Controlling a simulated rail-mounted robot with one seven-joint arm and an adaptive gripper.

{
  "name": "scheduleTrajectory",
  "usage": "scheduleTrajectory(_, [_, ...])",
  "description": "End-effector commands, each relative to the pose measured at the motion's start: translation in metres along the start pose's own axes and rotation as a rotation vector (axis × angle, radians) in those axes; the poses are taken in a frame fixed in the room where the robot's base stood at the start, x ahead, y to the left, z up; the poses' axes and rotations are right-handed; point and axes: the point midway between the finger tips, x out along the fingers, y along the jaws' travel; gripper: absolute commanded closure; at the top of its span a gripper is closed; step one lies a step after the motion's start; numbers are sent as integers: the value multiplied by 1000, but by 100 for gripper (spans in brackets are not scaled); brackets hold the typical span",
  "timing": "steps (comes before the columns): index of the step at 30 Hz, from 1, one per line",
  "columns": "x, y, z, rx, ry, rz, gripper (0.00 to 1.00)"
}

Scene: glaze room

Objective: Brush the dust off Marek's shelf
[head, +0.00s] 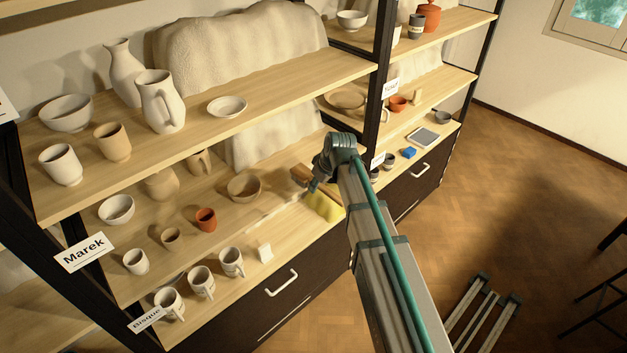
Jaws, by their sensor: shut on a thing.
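The Marek label (83,252) hangs at the left post, just under the front corner of the upper shelf board (300,82). That board bears a bowl (66,113), two cups, a jug (160,101), a vase (125,72) and a small dish (227,106). I cannot make out dust on it for certain. My gripper (316,184) is over the right end of the lower board (222,275), shut on what looks like a wooden-handled brush. Yellow (325,205) shows below it, perhaps bristles or a sponge. My arm hides part of this area.
Draped cloth (240,45) stands behind. A second rack at right holds pots, a blue block (409,152) and a tablet-like slab (423,138).

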Motion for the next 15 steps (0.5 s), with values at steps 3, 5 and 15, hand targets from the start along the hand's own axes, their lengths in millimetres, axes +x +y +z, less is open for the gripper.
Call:
scheduleTrajectory(3, [6,2,-14,0,0,0,100])
scheduleTrajectory(5, [8,3,-19,1,0,0,100])
scheduleTrajectory(15, [19,5,-46,4,0,1,100])
